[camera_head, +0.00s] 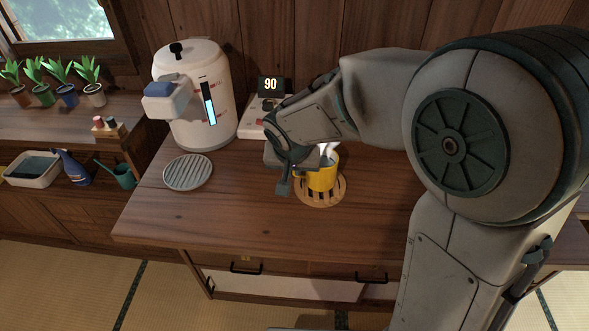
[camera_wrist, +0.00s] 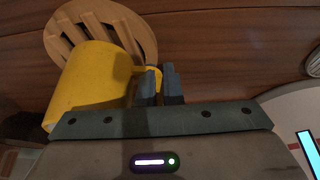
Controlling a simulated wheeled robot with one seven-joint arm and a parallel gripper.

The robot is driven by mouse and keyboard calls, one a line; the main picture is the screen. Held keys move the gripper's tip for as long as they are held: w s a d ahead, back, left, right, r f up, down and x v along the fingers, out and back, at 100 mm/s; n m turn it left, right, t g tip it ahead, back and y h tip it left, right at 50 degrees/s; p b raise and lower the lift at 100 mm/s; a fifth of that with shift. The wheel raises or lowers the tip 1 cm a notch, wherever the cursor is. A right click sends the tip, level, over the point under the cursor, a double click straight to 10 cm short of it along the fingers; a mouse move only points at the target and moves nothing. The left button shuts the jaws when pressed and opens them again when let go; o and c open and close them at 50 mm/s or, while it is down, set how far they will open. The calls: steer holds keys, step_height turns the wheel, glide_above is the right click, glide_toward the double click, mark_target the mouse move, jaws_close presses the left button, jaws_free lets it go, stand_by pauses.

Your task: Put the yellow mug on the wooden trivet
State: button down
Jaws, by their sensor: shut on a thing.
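The yellow mug (camera_head: 324,178) is upright over the round slatted wooden trivet (camera_head: 341,194). Whether its base touches the slats or is slightly above them, I cannot tell. My gripper (camera_head: 288,180) is at the mug's left side. In the wrist view, my gripper (camera_wrist: 160,88) is shut on the handle of the yellow mug (camera_wrist: 90,85). The wooden trivet (camera_wrist: 136,25) shows behind the mug there. My wrist covers part of the mug's top in the head view.
A grey slatted round mat (camera_head: 188,172) lies left of the trivet. The counter's front left is bare. Potted plants (camera_head: 65,92) stand on the left shelf.

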steer(key=shift+f, duration=0.15)
steer(key=c, duration=1.6)
jaws_free()
steer(key=shift+r, duration=0.4)
steer(key=p+v, duration=0.2)
steer(key=v, duration=1)
steer(key=s+d+f+g, duration=0.1)
steer(key=s+d, duration=0.3)
steer(key=d, duration=0.2)
steer(key=s+d+f, duration=0.2)
steer(key=s+d, duration=0.2)
steer(key=d, duration=0.2)
steer(key=s+d+f+g, duration=0.1)
steer(key=s+d+f, duration=0.1)
steer(key=s+d, duration=0.2)
steer(key=shift+s+d+f+g, duration=0.1)
steer(key=shift+s+d+g, duration=0.25)
steer(key=shift+d, duration=0.55)
